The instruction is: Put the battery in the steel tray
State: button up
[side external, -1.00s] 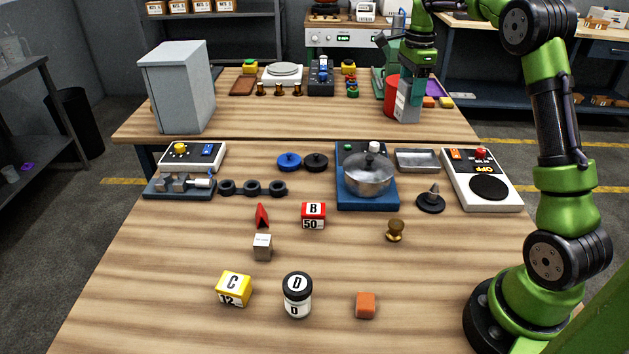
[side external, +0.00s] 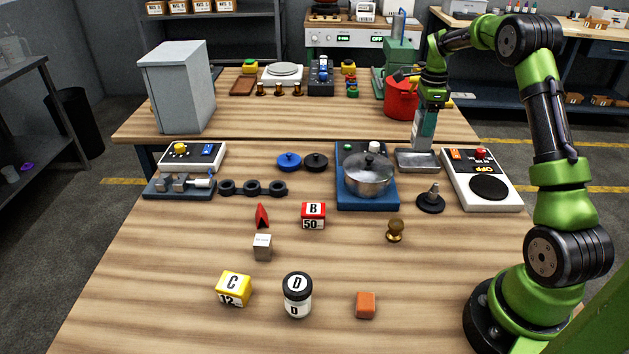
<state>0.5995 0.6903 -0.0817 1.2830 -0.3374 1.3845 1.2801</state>
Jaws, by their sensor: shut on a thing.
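The steel tray (side external: 418,168) is a shallow grey rectangular pan near the back edge of the front table, right of the pot. My gripper (side external: 422,146) points down over the tray's back part and is shut. The battery is not clearly seen; what the jaws hold is hidden by the gripper at this size, and no battery shows elsewhere on the table. I cannot tell whether the held thing touches the tray floor.
A steel pot (side external: 369,177) on a blue hotplate (side external: 365,200) stands left of the tray. A white unit with a black disc (side external: 488,187) is to its right, and a dark cone (side external: 431,200) in front. A red container (side external: 401,98) stands behind. The front table's middle has free room.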

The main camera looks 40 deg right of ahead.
aim_at(422, 138)
jog(key=shift+f, duration=2.65)
jog(key=shift+f, duration=0.15)
jog(key=o, duration=1.4)
